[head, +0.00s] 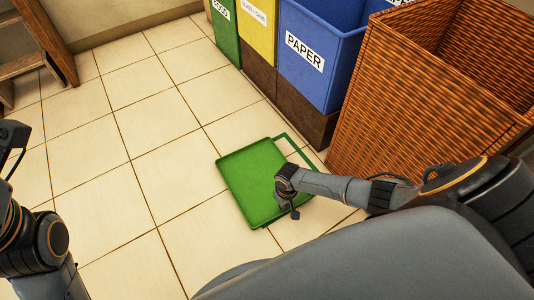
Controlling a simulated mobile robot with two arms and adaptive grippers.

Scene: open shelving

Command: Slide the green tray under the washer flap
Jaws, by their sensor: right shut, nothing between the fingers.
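The green tray (246,172) lies flat on the tiled floor in the middle of the head view, with a handle-like loop at its far right edge. My right gripper (292,207) is over the tray's near right part and hides some of it. Its fingers are shut with nothing between them; I cannot tell whether they touch the tray. My left arm shows at the left edge, with a dark part of it (12,140) at the border; its fingers do not show clearly. No washer flap is in view.
A wicker basket (388,110) stands right of the tray. Blue (312,75), yellow (258,38) and green (226,38) bins stand on a brown base behind it. Wooden shelving (45,40) is at the top left. The tiled floor (125,130) left of the tray is clear.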

